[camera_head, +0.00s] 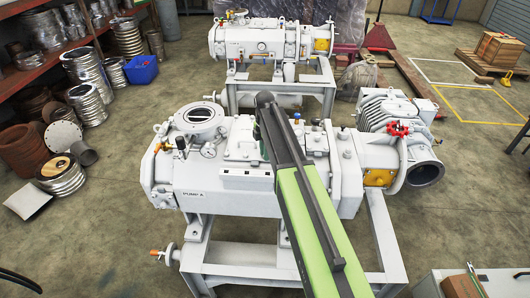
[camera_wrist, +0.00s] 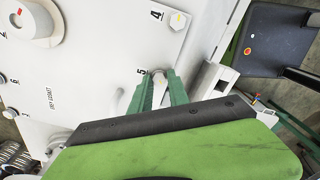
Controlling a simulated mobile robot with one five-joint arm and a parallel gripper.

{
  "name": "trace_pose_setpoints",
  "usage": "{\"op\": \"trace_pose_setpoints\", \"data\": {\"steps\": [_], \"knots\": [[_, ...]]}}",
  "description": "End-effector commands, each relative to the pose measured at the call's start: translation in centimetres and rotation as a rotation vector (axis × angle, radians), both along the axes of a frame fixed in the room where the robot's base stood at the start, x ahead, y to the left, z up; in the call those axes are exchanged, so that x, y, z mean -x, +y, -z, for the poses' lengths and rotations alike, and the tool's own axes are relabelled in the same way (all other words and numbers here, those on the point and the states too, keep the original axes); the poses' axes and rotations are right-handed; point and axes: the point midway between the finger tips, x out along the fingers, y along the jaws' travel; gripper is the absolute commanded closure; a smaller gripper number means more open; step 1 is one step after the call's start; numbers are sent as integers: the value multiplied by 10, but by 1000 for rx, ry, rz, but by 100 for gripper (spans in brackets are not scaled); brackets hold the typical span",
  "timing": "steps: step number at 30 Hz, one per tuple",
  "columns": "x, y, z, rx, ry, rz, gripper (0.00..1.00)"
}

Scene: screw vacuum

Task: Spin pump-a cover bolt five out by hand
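Pump A (camera_head: 235,188) is a white machine on a pale frame, marked "PUMP A" in the head view. In the wrist view its white cover (camera_wrist: 85,75) carries printed numbers. Bolt five (camera_wrist: 160,78), beside the printed 5, sits between the tips of my gripper's green fingers (camera_wrist: 159,82). One finger is on each side of the bolt head; whether both touch it is too small to tell. Bolt four (camera_wrist: 178,20) sits near the cover's corner, apart from the fingers.
A second white pump (camera_head: 262,42) stands behind. Shelves with metal parts (camera_head: 45,50) and a blue bin (camera_head: 141,70) are at the left. Open floor lies at the left front and right.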

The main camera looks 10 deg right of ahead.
Motion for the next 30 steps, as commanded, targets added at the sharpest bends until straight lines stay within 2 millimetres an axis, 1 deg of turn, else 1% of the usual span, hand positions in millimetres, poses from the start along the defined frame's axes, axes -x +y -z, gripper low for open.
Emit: {"op": "trace_pose_setpoints", "data": {"steps": [1, 4, 5, 13, 17, 20, 23, 30], "knots": [[1, 1, 1, 0, 2, -1, 73], [1, 0, 0, 0, 1, 0, 60], [0, 0, 0, 0, 0, 0, 59], [0, 0, 0, 0, -2, 1, 59], [-1, 0, -7, 1, -2, 1, 59], [-1, 0, -20, 1, -2, 1, 59], [-1, 0, -39, 1, -2, 1, 59], [-1, 0, -94, 0, -2, 1, 59]]}}
